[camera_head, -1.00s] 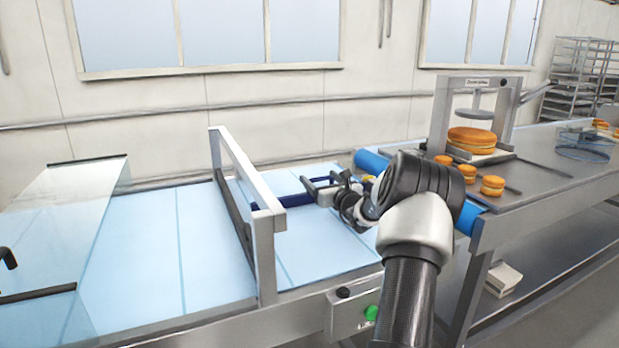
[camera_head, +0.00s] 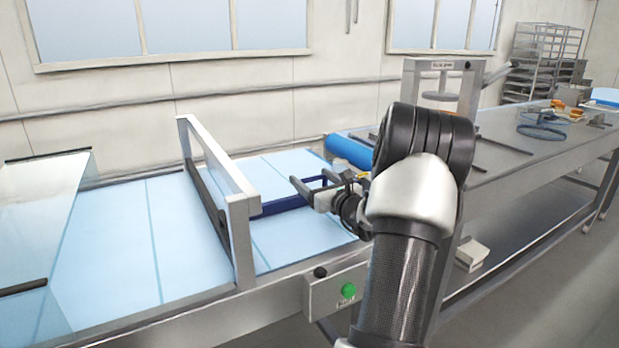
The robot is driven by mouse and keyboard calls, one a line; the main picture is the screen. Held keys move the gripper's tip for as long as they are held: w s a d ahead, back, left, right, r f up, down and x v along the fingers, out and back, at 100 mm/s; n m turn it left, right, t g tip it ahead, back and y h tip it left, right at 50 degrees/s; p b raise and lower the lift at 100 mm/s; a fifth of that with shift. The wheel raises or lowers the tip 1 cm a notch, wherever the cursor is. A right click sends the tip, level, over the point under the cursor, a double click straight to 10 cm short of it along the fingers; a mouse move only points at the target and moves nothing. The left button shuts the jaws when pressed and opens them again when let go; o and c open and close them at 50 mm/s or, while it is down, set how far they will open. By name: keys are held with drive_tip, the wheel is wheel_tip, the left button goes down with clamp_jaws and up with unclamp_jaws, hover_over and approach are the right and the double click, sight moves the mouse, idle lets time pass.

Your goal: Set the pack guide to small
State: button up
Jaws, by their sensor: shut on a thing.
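The pack guide (camera_head: 283,205) is a dark blue bar low over the pale blue conveyor belt (camera_head: 182,235), just right of a metal gate frame (camera_head: 238,205). My gripper (camera_head: 305,191) is at the bar's right part and is shut on it. The fingers hide part of the guide, and no size marks on it can be read. My arm comes in from the lower right, over the front edge of the line.
A control box with a green button (camera_head: 348,291) sits on the front rail. A blue roller (camera_head: 348,152) closes the belt's right end. A metal press frame (camera_head: 443,72) stands behind my arm on the right table. A clear sheet (camera_head: 40,215) stands at left.

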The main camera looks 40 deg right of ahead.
drive_tip(key=shift+s+d, duration=0.1)
drive_tip(key=o, duration=1.2)
drive_tip(key=shift+o, duration=0.2)
drive_tip(key=p+v, duration=0.2)
drive_tip(key=v, duration=1.5)
drive_tip(key=shift+s, duration=0.15)
drive_tip(key=shift+a, duration=0.2)
